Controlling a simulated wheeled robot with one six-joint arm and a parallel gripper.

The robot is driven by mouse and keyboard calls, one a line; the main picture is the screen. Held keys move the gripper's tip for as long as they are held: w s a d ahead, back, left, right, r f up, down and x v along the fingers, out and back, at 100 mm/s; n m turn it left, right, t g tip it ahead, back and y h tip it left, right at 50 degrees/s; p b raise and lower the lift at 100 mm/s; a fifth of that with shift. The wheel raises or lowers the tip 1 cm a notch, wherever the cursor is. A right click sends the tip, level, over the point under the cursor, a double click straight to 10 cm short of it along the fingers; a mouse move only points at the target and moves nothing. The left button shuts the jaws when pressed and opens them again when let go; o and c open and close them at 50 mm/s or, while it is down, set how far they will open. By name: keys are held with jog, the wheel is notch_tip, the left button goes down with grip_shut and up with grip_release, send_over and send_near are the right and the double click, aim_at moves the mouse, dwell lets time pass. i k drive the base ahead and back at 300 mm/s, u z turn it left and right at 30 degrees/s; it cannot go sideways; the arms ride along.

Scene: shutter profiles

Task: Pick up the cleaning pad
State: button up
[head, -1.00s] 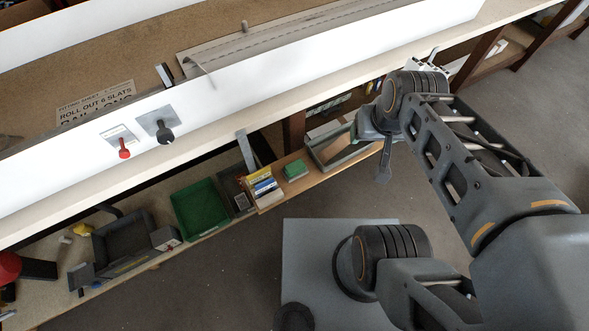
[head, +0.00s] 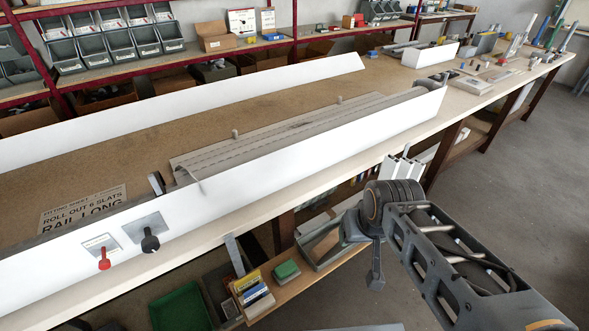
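A small green block (head: 286,270), which looks like the cleaning pad, lies on the wooden lower shelf (head: 312,276) under the bench, to the right of a row of small boxes. My gripper (head: 375,279) hangs at the end of my arm, in front of the bench edge and to the right of the green block, apart from it. It is seen side-on, so I cannot tell whether its fingers are open or shut. I see nothing held in it.
Small yellow, white and blue boxes (head: 254,291) stand left of the green block. A grey-green tray (head: 318,246) sits to its right, and a green bin (head: 180,308) to the lower left. The long bench (head: 215,215) overhangs the shelf. Grey floor (head: 530,190) is free at right.

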aim_at(288, 271)
jog(key=u, duration=4)
jog(key=k, duration=0.7)
jog(key=z, duration=1.05)
